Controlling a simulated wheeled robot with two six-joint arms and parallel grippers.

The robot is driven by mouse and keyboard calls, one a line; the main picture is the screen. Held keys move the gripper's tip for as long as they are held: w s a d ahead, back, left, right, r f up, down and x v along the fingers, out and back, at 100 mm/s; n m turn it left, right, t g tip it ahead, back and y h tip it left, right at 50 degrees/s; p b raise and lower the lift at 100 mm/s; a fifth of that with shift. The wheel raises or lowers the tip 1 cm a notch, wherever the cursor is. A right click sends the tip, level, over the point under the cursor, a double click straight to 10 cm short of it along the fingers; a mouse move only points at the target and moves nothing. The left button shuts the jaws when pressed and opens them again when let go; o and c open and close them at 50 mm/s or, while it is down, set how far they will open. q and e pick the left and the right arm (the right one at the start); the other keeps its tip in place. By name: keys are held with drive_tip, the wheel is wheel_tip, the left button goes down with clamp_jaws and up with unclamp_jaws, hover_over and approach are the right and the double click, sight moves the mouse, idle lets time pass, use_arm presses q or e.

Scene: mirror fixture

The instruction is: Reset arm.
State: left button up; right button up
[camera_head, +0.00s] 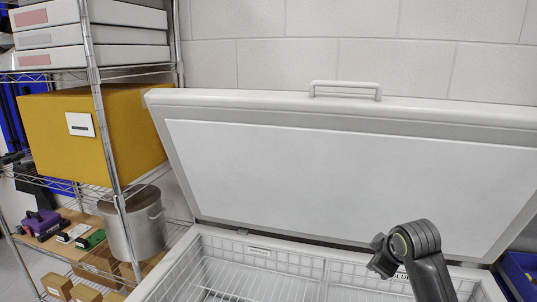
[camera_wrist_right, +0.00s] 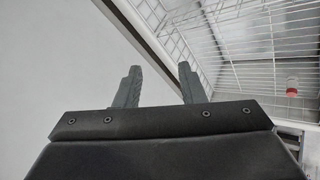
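My right arm (camera_head: 425,262) reaches in from the bottom right in the head view, in front of the open freezer. In the right wrist view my right gripper (camera_wrist_right: 160,82) has its two dark fingers apart with nothing between them. The chest freezer (camera_head: 215,238) has its white lid (camera_head: 340,185) raised, with a handle (camera_head: 345,88) on its top edge. My left gripper and arm are not in view.
A wire shelf rack (camera_head: 98,100) stands at the left with a yellow box (camera_head: 60,125), white boxes (camera_head: 95,37) and a metal pot (camera_head: 148,222). Wire baskets (camera_head: 225,275) line the freezer. A blue bin (camera_head: 522,272) is at the right edge.

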drive_tip(key=s+d+f+m+g, duration=0.1)
drive_tip(key=s+f+m, duration=0.1)
drive_tip(key=s+f, duration=0.4)
drive_tip(key=s+d+f+m+g, duration=0.1)
drive_tip(key=s+f+m, duration=0.1)
drive_tip(key=s+f, duration=0.5)
drive_tip(key=s+f+m+g+h, duration=0.1)
drive_tip(key=s+f+m, duration=0.2)
drive_tip(key=s, duration=1.2)
drive_tip(key=shift+d+f, duration=0.2)
drive_tip(key=shift+f, duration=0.65)
drive_tip(key=shift+d+f, duration=0.2)
drive_tip(key=shift+f, duration=0.6)
drive_tip(key=s+f+m+g, duration=0.1)
drive_tip(key=s+m, duration=0.2)
drive_tip(key=s, duration=0.9)
wheel_tip(320, 180, down, 24)
drive_tip(key=d+g, duration=0.1)
drive_tip(key=d, duration=0.1)
drive_tip(key=s+a+f+g+b, duration=0.1)
drive_tip(key=s+f, duration=1.4)
drive_tip(key=f, duration=0.2)
drive_tip(key=shift+s+g, duration=0.15)
drive_tip(key=shift+g, duration=0.15)
